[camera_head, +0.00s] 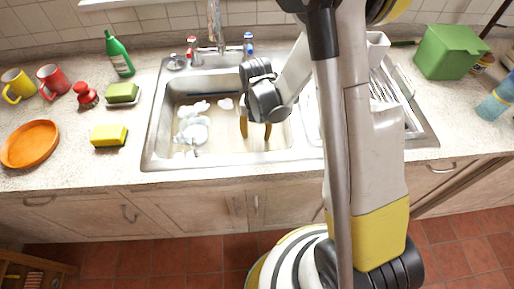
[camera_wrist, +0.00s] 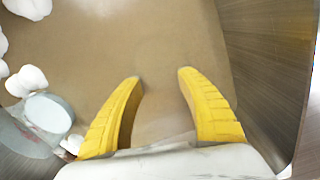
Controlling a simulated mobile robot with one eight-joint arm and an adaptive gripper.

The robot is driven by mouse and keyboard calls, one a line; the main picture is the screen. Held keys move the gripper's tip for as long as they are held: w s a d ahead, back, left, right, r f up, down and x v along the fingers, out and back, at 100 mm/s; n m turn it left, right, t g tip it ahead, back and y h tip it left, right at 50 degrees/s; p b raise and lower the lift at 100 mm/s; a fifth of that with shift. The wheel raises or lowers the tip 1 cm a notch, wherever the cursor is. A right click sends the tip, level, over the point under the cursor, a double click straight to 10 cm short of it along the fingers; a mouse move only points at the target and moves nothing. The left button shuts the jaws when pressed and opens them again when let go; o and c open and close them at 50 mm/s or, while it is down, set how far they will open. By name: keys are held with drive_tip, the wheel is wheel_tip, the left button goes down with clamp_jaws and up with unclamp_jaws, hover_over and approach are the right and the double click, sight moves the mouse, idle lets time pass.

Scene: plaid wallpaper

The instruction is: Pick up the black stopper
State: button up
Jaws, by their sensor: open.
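I cannot make out a black stopper in either view. A small round grey fitting with a knob (camera_head: 177,62) sits on the sink's back left rim; I cannot tell if it is the stopper. My gripper (camera_head: 255,131) points down into the left basin of the steel sink (camera_head: 152,150). In the wrist view my gripper (camera_wrist: 158,78) has its two yellow fingers spread, with only the brownish basin (camera_wrist: 150,40) between them. The arm and gripper hide part of the basin and the sink's right side.
Pale dishes and foam (camera_head: 194,128) lie in the basin left of my gripper. The basin wall (camera_wrist: 270,70) is close on the right in the wrist view. The faucet (camera_head: 215,25) stands behind. A green bottle (camera_head: 118,55) and yellow sponge (camera_head: 109,135) are left; a green box (camera_head: 449,52) is right.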

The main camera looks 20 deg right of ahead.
sight(257, 140)
drive_tip(key=f+b, duration=0.1)
drive_tip(key=f, duration=0.1)
drive_tip(key=f+b, duration=0.1)
drive_tip(key=f, duration=0.2)
drive_tip(key=shift+w+d+f+b, duration=0.1)
drive_tip(key=shift+w+d+b, duration=0.1)
drive_tip(key=shift+b, duration=0.1)
clamp_jaws()
drive_tip(key=shift+r, duration=0.2)
